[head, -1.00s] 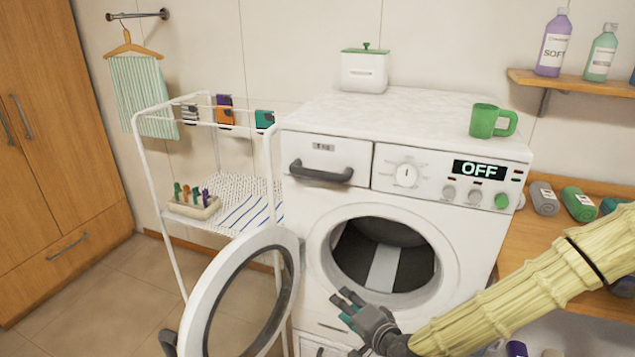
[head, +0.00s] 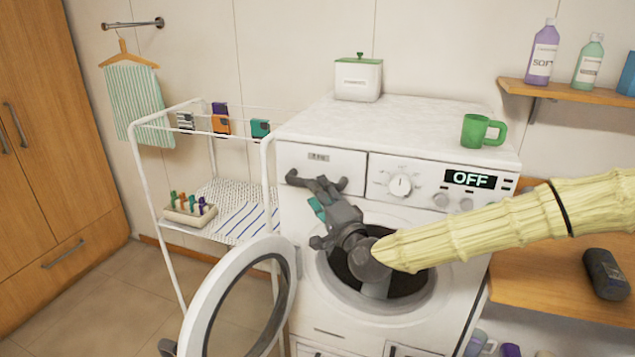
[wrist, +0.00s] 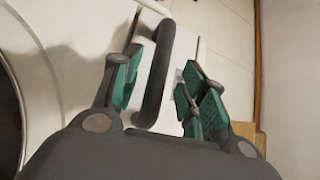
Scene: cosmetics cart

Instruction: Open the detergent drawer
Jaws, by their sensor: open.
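The detergent drawer (head: 292,157) is at the upper left of the white washing machine's front, and its face looks flush with the panel. Its dark curved handle (head: 293,178) is partly hidden by my gripper in the head view. My gripper (head: 318,191) is open at the handle, its arm reaching in from the right. In the wrist view the handle (wrist: 156,80) runs between the two teal-padded fingers of my gripper (wrist: 163,72), with a gap visible on the right side. I cannot tell whether the left finger touches it.
The washer's round door (head: 195,322) hangs open at the lower left. A white drying rack (head: 268,190) stands close to the washer's left side. A green mug (head: 473,131) and a white lidded box (head: 358,80) stand on top. A wooden shelf (head: 530,285) is at the right.

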